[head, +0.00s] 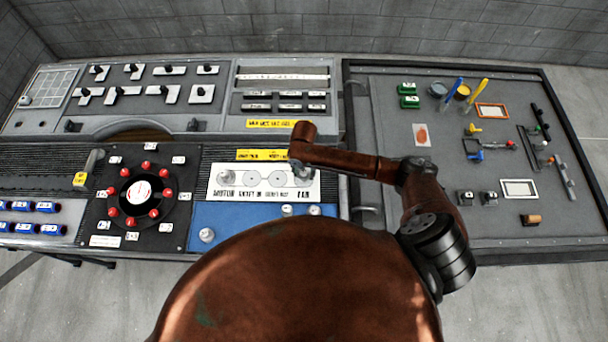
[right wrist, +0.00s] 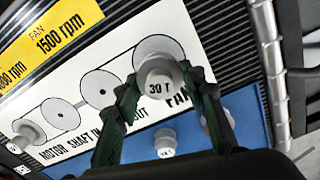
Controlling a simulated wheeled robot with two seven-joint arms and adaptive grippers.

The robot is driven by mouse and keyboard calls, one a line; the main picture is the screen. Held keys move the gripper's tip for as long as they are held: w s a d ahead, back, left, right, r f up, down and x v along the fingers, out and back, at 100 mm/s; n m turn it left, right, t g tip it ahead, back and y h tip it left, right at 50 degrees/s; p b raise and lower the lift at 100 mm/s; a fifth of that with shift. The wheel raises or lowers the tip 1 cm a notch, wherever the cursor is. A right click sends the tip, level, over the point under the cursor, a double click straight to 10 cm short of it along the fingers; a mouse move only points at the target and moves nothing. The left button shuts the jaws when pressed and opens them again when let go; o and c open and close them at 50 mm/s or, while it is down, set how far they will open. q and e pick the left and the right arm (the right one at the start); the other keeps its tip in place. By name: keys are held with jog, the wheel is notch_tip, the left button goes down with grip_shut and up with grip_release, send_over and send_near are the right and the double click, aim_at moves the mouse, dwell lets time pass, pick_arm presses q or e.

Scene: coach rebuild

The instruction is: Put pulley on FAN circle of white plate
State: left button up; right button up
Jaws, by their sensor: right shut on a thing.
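The white plate (head: 265,194) lies on the console, with a row of circles and the words MOTOR and FAN at its ends. My right gripper (head: 302,171) is over the plate's FAN end. In the right wrist view its dark green fingers (right wrist: 160,82) are shut on a white pulley (right wrist: 163,73) marked 30 T. The pulley overlaps the lower part of the FAN circle (right wrist: 157,46); I cannot tell whether it touches the plate. Another pulley (head: 226,177) stands at the MOTOR end. My left gripper is not in view.
A blue mat (head: 245,222) below the plate bears several pale pulleys, one at its left (head: 207,235). A red-knobbed dial (head: 140,192) is left of the plate. A grey tool board (head: 390,200) is at the right. A metal rail (right wrist: 268,60) runs close to the plate's FAN end.

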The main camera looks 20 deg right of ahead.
aim_at(304, 176)
jog(key=shift+w+f, duration=0.15)
jog(key=shift+f, duration=1.5)
jog(key=shift+f, duration=0.1)
jog(key=o, duration=1.2)
notch_tip(304, 176, up, 11)
jog(key=shift+f+b, duration=0.2)
jog(key=shift+b, duration=0.1)
jog(key=shift+r, duration=0.8)
jog(key=shift+d, duration=0.1)
